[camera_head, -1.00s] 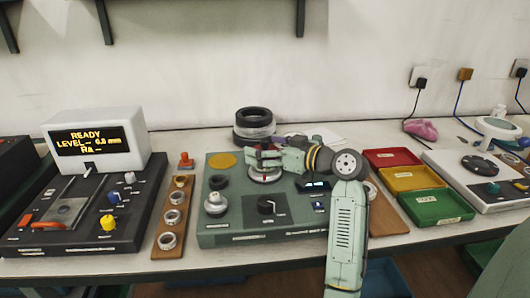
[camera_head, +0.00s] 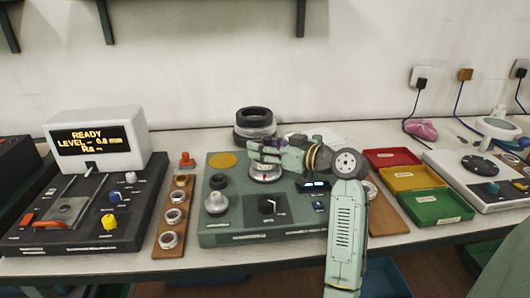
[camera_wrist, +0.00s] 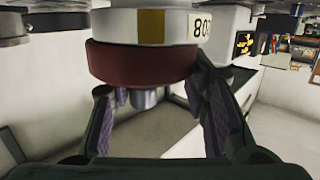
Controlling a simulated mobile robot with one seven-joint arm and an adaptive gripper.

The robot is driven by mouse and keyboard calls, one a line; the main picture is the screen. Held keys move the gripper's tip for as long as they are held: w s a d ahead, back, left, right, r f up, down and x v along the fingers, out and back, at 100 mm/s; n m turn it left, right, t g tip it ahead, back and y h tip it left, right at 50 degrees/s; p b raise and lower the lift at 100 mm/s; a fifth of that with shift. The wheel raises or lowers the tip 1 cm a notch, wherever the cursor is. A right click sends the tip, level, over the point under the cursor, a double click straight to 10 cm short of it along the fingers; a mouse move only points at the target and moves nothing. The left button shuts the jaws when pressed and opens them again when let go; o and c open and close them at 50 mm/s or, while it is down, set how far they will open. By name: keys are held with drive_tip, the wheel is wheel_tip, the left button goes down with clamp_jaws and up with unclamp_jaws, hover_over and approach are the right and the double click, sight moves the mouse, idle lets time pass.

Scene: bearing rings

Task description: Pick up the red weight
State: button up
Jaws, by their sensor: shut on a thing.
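The red weight (camera_wrist: 140,64) is a dark red disc between the two fingers of my gripper (camera_wrist: 160,98) in the wrist view, with a short metallic knob (camera_wrist: 145,97) at its middle. My gripper is shut on it. Just beyond the weight is a pale ring (camera_wrist: 147,27) with a yellow-brown mark and black digits; I cannot tell if the two touch. In the head view my gripper (camera_head: 262,152) is over the round metal seat (camera_head: 265,174) of the green instrument (camera_head: 225,235). The gripper mostly hides the weight there.
Dark stacked rings (camera_head: 254,125) stand behind the green instrument. A wooden strip (camera_head: 163,240) with rings lies left; red, yellow and green trays (camera_head: 440,208) stand right.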

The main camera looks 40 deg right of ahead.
drive_tip(key=shift+d+f, duration=0.2)
drive_tip(key=shift+d, duration=0.15)
clamp_jaws()
drive_tip(key=shift+r, duration=0.25)
